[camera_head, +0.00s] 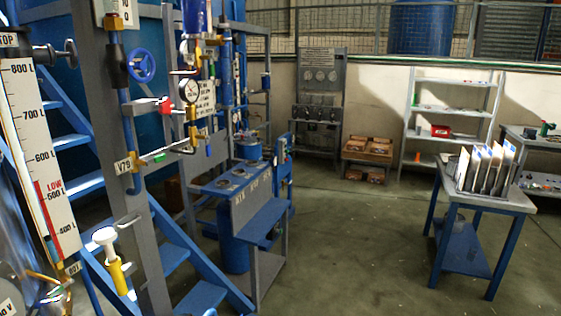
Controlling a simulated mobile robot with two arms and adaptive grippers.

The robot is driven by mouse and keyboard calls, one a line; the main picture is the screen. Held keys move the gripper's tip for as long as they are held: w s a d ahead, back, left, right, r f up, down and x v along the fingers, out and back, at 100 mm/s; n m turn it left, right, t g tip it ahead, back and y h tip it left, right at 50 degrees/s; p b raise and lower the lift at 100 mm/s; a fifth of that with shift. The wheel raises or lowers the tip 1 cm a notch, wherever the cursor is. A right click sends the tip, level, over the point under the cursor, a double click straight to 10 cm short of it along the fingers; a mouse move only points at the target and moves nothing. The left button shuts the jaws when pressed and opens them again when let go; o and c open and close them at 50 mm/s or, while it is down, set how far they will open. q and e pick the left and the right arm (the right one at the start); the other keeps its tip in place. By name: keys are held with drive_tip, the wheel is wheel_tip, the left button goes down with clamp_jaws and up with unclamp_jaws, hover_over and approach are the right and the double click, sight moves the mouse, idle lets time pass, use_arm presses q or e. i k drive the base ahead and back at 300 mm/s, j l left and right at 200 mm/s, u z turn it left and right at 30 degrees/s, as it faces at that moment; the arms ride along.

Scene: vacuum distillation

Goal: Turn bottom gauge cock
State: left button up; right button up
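The level gauge board (40,150) stands at the left edge, with a litre scale, a red LOW band and a TOP tag at its upper end. A small BOT tag (72,268) marks its lower end. A top cock (55,54) with a dark handle sticks out beside the TOP tag. Small yellow, green and white fittings (52,288) sit near the BOT tag in the lower left corner; I cannot clearly tell the bottom cock's handle among them. A yellow stem with a white cap (118,276) stands just right of the board. Neither of my grippers shows.
A grey post (130,180) carries a blue handwheel (142,65) and a V79 tag. Blue steps (175,258) stand behind it. A blue-framed bench (240,190) is at the centre. A side table (485,200) holds upright folders. The floor between them is clear.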

sight(56, 290)
drive_tip(key=i+j+u, duration=0.1)
drive_tip(key=j+u, duration=0.3)
drive_tip(key=i+j+u, duration=0.1)
drive_tip(key=u, duration=0.35)
drive_tip(key=i+j+u, duration=0.2)
drive_tip(key=u, duration=0.2)
drive_tip(key=k+j+z, duration=0.1)
drive_tip(key=z, duration=0.35)
drive_tip(key=k+j+z, duration=0.15)
drive_tip(key=z, duration=0.3)
